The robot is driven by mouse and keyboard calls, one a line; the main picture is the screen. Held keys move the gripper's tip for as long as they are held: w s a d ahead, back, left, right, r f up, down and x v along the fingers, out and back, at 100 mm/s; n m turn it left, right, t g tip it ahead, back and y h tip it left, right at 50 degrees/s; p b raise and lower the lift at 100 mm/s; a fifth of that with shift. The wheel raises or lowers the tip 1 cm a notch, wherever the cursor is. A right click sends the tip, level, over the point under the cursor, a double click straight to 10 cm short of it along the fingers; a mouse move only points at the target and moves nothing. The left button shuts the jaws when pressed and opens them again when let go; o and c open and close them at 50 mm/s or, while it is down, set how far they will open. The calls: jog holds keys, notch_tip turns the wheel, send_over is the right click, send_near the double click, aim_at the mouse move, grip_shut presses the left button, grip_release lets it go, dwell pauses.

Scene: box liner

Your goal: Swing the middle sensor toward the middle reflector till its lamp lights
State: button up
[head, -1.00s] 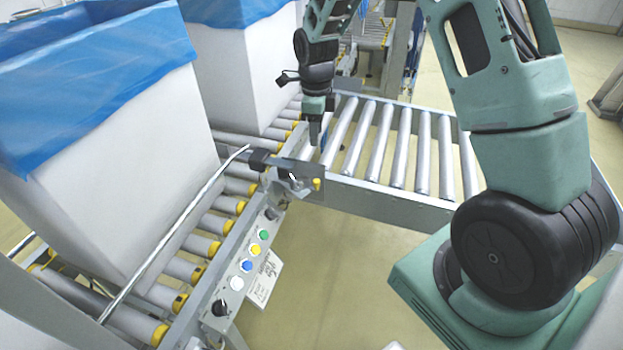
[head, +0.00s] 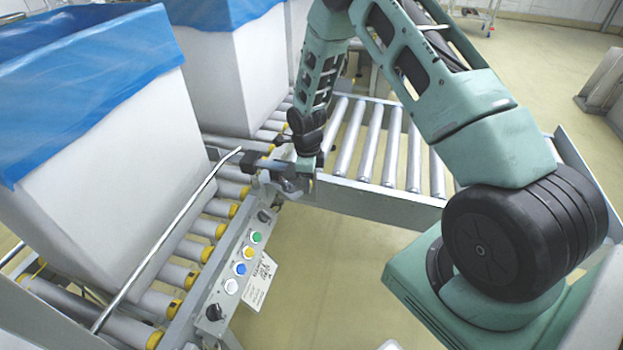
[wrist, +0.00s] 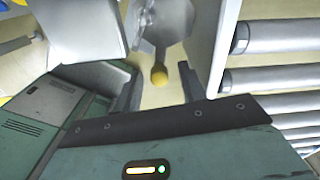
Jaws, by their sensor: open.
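I take this to be the middle sensor's mount, but cannot be sure. My gripper (wrist: 159,82) is open, with one dark finger on each side of the knob and gaps visible. In the head view my gripper (head: 287,182) is low at the conveyor corner, and my wrist hides the knob and most of the bracket. I cannot pick out the middle reflector or the sensor's lamp.
Roller conveyor (head: 205,228) with a large blue-lined box (head: 95,190) at left; second box (head: 232,85) behind. A side roller conveyor (head: 380,205) runs right. A metal rod (head: 170,240) and a button panel (head: 240,268) are near my gripper. Floor in front is clear.

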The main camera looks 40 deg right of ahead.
jog(key=shift+f, duration=0.25)
grip_shut()
jog(key=shift+s+a+m, duration=0.3)
jog(key=shift+a+m, duration=0.55)
jog(key=shift+m, duration=0.05)
jog(key=shift+s+a+m, duration=0.25)
jog(key=shift+a+m, duration=0.6)
jog(key=shift+m, duration=0.05)
grip_release()
jog(key=shift+r, duration=0.1)
